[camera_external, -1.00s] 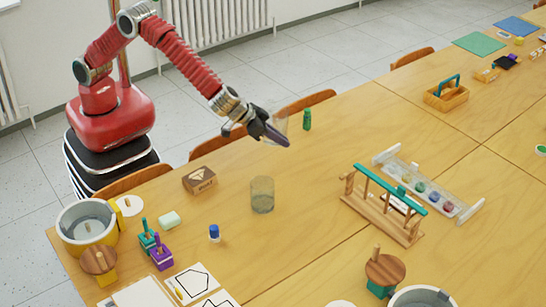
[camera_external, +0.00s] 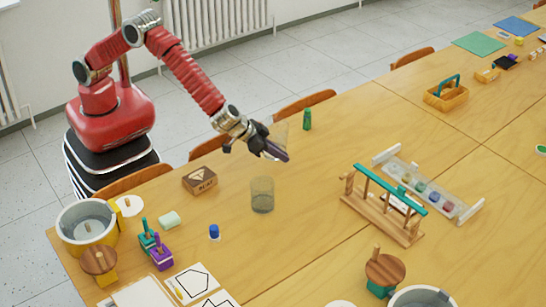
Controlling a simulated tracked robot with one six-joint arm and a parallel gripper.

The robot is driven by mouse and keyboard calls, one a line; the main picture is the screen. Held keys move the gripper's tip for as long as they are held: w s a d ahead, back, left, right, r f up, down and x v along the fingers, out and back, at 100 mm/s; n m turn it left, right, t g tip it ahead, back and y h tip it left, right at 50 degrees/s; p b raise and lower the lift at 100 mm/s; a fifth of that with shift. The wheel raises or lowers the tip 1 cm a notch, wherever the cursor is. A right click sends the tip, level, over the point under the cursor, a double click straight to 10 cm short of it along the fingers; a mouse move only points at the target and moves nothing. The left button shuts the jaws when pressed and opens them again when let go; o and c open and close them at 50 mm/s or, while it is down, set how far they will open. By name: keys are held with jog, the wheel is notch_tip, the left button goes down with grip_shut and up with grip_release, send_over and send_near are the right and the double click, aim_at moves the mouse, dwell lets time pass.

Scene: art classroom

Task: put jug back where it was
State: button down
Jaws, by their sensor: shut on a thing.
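My gripper (camera_external: 272,148) is above the near table, behind a clear glass beaker (camera_external: 262,196) that stands upright on the wood. It is shut on a clear, see-through jug (camera_external: 282,131), which shows only faintly beside the dark fingers. The fingers hide part of the jug, and its exact tilt is hard to make out. The jug appears held above the table.
A green bottle (camera_external: 307,120) stands behind and to the right. A wooden rack (camera_external: 385,208) is at right. Bare table lies between beaker and rack.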

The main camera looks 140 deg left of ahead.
jog(key=shift+f, duration=1.85)
jog(key=shift+f, duration=0.1)
jog(key=c, duration=1.9)
grip_release()
jog(key=v, duration=1.2)
